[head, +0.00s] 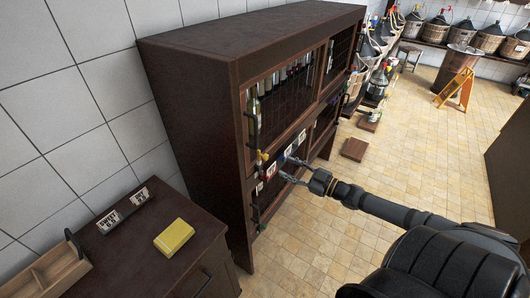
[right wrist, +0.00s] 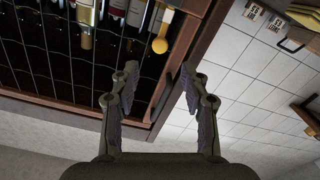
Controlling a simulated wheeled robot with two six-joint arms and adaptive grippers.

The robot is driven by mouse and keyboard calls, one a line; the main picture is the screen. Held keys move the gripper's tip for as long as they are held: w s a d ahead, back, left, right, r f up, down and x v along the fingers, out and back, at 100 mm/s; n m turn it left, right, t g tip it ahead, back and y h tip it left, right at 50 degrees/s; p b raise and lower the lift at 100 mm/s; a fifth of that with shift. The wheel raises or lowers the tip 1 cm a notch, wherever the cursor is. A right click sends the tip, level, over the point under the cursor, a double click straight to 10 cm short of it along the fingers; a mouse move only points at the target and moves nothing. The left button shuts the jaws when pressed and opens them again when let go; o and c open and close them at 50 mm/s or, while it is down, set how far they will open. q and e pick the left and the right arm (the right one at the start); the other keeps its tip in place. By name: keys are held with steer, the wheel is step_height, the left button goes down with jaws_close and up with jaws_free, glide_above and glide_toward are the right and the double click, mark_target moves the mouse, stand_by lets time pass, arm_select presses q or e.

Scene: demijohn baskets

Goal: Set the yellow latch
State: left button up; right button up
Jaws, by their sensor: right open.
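The dark wooden cabinet (head: 195,120) has barred doors with bottles behind them. A small yellow latch (head: 264,156) is on its front frame, near the near end between the upper and lower doors. In the right wrist view the latch shows as a yellow round knob (right wrist: 160,45) on a short stem, beside the bottles. My right gripper (head: 287,169) is open and empty in front of the cabinet, apart from the latch. In the right wrist view its two fingers (right wrist: 158,72) are spread, with the knob beyond the gap between them. My left gripper is not in view.
A low brown counter (head: 135,250) at the lower left bears a yellow box (head: 174,238), small signs (head: 123,210) and a wooden tray (head: 50,272). A brown slab (head: 354,149) lies on the floor. Demijohn baskets stand at the back. The tiled floor right of the cabinet is largely free.

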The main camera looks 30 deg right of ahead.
mark_target(267, 158)
steer(key=b+x, duration=0.3)
steer(key=x, duration=0.1)
steer(key=shift+w+a+f+b, duration=0.15)
steer(key=shift+w+a+b, duration=0.05)
steer(key=shift+w+b, duration=0.1)
steer(key=x, duration=0.3)
steer(key=shift+w+r, duration=0.3)
steer(key=shift+w, duration=0.1)
steer(key=shift+x, duration=0.95)
steer(key=shift+f, duration=0.1)
steer(key=shift+c, duration=0.4)
steer(key=shift+s, duration=0.1)
jaws_close()
